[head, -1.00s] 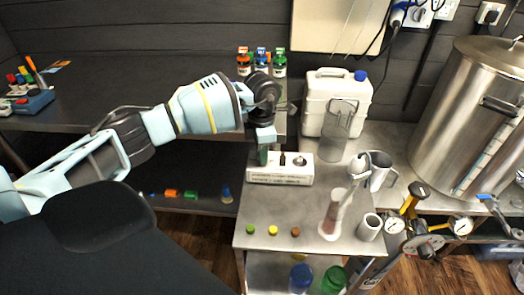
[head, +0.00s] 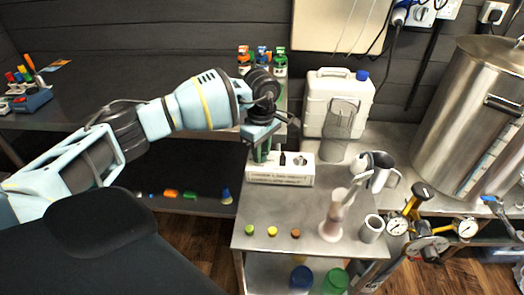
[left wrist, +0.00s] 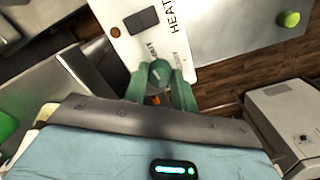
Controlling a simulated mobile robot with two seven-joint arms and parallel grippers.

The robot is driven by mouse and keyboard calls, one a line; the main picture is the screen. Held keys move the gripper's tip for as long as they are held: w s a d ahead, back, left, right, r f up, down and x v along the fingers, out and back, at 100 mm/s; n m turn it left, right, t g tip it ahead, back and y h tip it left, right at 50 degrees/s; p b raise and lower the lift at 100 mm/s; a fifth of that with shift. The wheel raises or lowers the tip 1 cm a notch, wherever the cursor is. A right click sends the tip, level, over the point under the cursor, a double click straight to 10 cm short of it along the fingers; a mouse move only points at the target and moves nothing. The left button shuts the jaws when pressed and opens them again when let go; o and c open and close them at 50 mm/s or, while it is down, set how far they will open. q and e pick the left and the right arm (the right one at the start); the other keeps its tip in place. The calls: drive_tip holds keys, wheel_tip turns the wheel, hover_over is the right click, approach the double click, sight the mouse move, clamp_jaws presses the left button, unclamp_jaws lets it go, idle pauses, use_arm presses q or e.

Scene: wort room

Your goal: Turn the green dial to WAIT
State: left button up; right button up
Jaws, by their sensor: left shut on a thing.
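The white control box (head: 280,180) stands on the steel table, with a row of small controls on its top. My left gripper (head: 261,155) points down at the box's left end. In the left wrist view the green dial (left wrist: 159,72) sits between the two green fingers of my left gripper (left wrist: 160,88), which are shut on it. Large letters reading HEAT show on the white panel (left wrist: 150,40). Smaller labels beside the dial are partly covered, and I cannot read which one it points to. My right gripper is not in view.
A white canister (head: 345,95) and a clear pitcher (head: 338,125) stand behind the box. A cylinder on a round foot (head: 333,228) and a metal cup (head: 371,229) stand to the right. Green, yellow and brown caps lie in front. A big steel kettle (head: 470,110) is at right.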

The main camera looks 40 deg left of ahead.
use_arm(q)
drive_tip(key=shift+m, duration=1.1)
drive_tip(key=o, duration=1)
drive_tip(key=shift+r, duration=0.1)
wheel_tip(320, 180, up, 8)
drive_tip(key=shift+f, duration=0.2)
drive_tip(key=shift+f, duration=0.1)
